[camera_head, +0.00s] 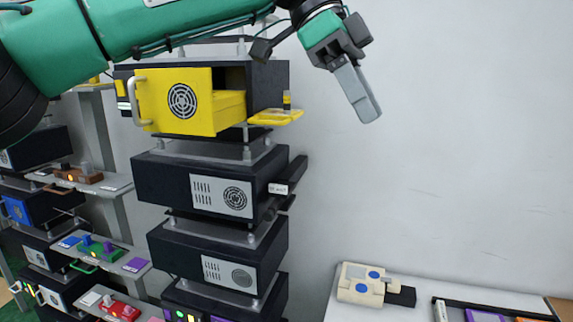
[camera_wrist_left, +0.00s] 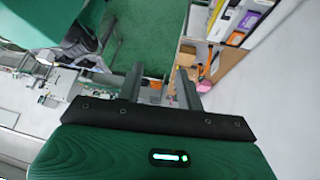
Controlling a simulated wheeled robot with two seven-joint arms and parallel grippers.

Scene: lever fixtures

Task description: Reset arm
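My left arm reaches across the top of the head view from the left. Its gripper (camera_head: 360,95) hangs in front of the bare white wall, to the right of the shelf rack, and points down. In the left wrist view the two fingers of my left gripper (camera_wrist_left: 160,82) stand apart with nothing between them, so it is open and empty. It touches nothing that I can see. My right gripper is in neither view.
A black unit with an open yellow door (camera_head: 182,101) stands on the rack below my arm. More black units (camera_head: 215,185) sit under it. A cream device (camera_head: 360,284) and a dark tray (camera_head: 497,309) rest on the white surface. The wall area at right is clear.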

